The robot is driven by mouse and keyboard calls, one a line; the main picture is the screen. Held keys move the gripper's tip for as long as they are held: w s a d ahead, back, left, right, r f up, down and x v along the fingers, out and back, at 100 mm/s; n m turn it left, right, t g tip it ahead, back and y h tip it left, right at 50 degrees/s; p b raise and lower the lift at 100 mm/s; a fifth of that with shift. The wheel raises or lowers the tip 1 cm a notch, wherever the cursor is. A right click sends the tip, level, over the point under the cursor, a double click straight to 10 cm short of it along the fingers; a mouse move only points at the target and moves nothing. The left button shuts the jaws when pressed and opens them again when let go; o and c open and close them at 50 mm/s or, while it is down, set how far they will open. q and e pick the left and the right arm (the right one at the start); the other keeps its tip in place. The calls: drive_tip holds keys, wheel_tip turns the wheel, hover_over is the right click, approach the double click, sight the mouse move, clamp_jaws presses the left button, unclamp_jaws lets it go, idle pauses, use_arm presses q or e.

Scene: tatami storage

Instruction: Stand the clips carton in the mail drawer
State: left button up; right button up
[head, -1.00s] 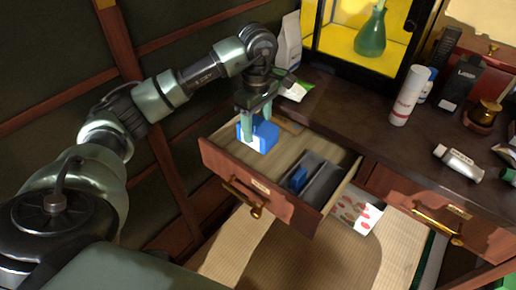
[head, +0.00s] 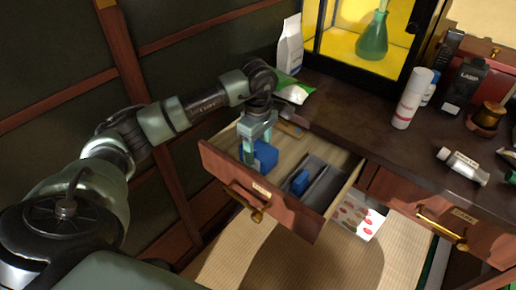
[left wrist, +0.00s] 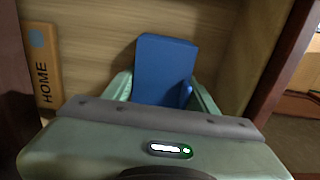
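A blue carton (head: 265,155), which I take for the clips carton, is inside the open left drawer (head: 262,197); no lettering on it is readable. My left gripper (head: 258,147) reaches down into the drawer with a finger on either side of the carton. The left wrist view shows the carton (left wrist: 165,68) between the two fingers, which look closed on its sides. The carton looks roughly upright and low, at or near the drawer floor; contact is hidden. The drawer's label is too small to read. My right gripper is not in view.
A grey divided tray (head: 322,178) with a small blue item (head: 300,181) fills the drawer's right part. An orange "HOME" item (left wrist: 42,65) lies beside the carton.

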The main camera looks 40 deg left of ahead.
sight(258, 147)
use_arm(q)
drive_tip(key=o, duration=0.3)
drive_tip(key=shift+r, duration=0.2)
wheel_tip(258, 147, up, 4)
drive_tip(key=shift+w+f+p, duration=0.1)
drive_tip(key=shift+p, duration=0.45)
wheel_tip(258, 147, up, 8)
drive_tip(key=shift+r+p, duration=0.1)
drive_tip(key=shift+p, duration=0.55)
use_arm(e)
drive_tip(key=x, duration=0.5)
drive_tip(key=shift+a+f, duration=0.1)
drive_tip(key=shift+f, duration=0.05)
